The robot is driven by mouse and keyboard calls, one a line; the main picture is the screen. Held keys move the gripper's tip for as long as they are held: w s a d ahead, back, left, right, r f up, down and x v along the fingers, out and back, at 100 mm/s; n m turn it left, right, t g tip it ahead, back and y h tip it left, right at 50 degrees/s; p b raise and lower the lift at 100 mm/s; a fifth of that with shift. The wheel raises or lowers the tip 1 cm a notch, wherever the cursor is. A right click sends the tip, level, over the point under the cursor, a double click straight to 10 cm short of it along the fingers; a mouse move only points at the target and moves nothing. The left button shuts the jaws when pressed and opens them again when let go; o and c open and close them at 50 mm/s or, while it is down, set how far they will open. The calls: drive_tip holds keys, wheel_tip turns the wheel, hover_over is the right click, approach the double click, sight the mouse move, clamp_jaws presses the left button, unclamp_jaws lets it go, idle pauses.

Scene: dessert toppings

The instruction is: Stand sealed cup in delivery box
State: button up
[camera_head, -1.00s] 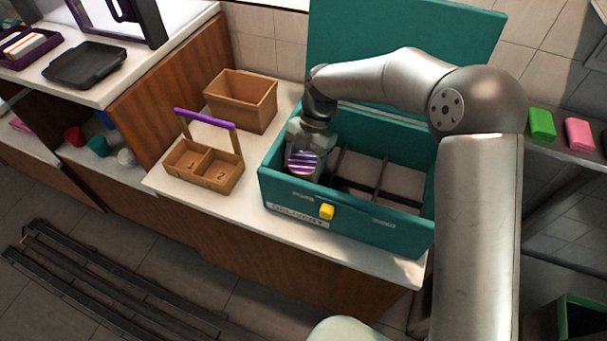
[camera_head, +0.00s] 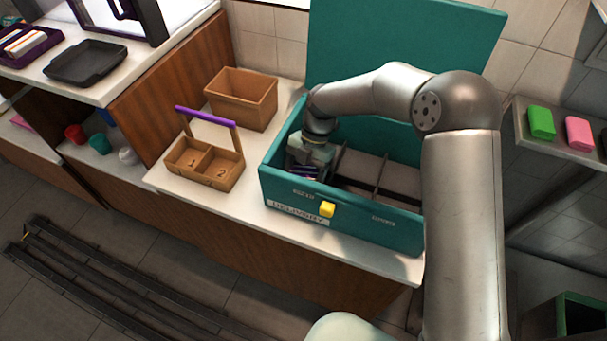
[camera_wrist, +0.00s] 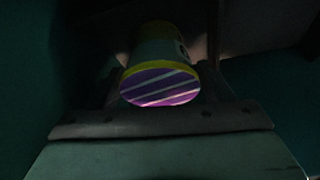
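The teal delivery box (camera_head: 345,218) stands on the counter with its lid up and dividers inside. My gripper (camera_head: 307,165) is down inside its left part, near the front wall. In the wrist view the cup (camera_wrist: 160,87) has a purple lid with pale stripes, a yellow rim and a pale body, and lies between the finger parts. The fingertips are dark, so their grip is unclear. Whether the cup touches the box floor is hidden.
A two-compartment wooden carrier (camera_head: 205,163) with a purple handle and an empty-looking brown bin (camera_head: 241,99) stand left of the box. A yellow latch (camera_head: 327,209) sticks out at the box front. Green (camera_head: 541,123) and pink (camera_head: 579,132) items lie on the right shelf.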

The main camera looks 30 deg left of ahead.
drive_tip(key=b+v, duration=0.2)
drive_tip(key=v, duration=1)
drive_tip(key=shift+r, duration=0.15)
drive_tip(key=shift+d, duration=0.1)
drive_tip(key=s+d+r+m+t, duration=0.1)
drive_tip(key=d+r+m+t, duration=0.15)
drive_tip(key=d+m, duration=0.95)
drive_tip(key=s+d+r+m+t, duration=0.15)
drive_tip(key=d+r+m, duration=0.25)
drive_tip(key=d+m, duration=0.75)
drive_tip(key=s+d+f+m, duration=0.1)
drive_tip(key=s+d+m, duration=0.5)
drive_tip(key=d, duration=0.3)
drive_tip(key=s+d+f+m+t, duration=0.1)
drive_tip(key=s+d+f+m, duration=0.1)
drive_tip(key=s+d+m, duration=0.4)
drive_tip(key=s+d, duration=0.2)
drive_tip(key=d, duration=0.1)
drive_tip(key=shift+w+d+r, duration=0.1)
